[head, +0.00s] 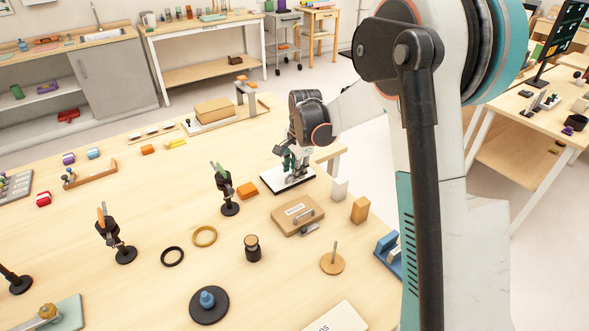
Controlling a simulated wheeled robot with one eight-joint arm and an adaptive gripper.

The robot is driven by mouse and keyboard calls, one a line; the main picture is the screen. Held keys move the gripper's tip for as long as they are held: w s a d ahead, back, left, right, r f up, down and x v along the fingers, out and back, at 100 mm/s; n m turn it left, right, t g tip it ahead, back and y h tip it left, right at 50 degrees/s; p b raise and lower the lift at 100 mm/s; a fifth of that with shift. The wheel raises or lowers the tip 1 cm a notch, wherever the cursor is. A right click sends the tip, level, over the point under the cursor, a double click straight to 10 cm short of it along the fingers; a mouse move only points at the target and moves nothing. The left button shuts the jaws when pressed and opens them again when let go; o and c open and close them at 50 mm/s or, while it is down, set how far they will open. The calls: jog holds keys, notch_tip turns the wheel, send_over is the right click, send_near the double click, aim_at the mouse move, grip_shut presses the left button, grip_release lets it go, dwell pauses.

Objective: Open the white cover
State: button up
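My gripper (291,172) is small in the head view, pointing down at the far middle of the wooden table. It is just over a flat white-topped piece with a dark edge (268,182). The gripper hides much of that piece, and I cannot tell whether they touch. Whether the fingers are open or shut is too small to tell. A white panel with dark lettering (342,319) is cut off by the bottom edge. A small white block (339,189) stands right of the gripper. I cannot tell which white thing is the cover.
A tan case with a handle (297,215), an orange block (247,190) and a wooden block (360,210) lie near the gripper. My arm blocks the right side.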

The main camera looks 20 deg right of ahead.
grip_shut()
jog(key=shift+w+r, duration=0.1)
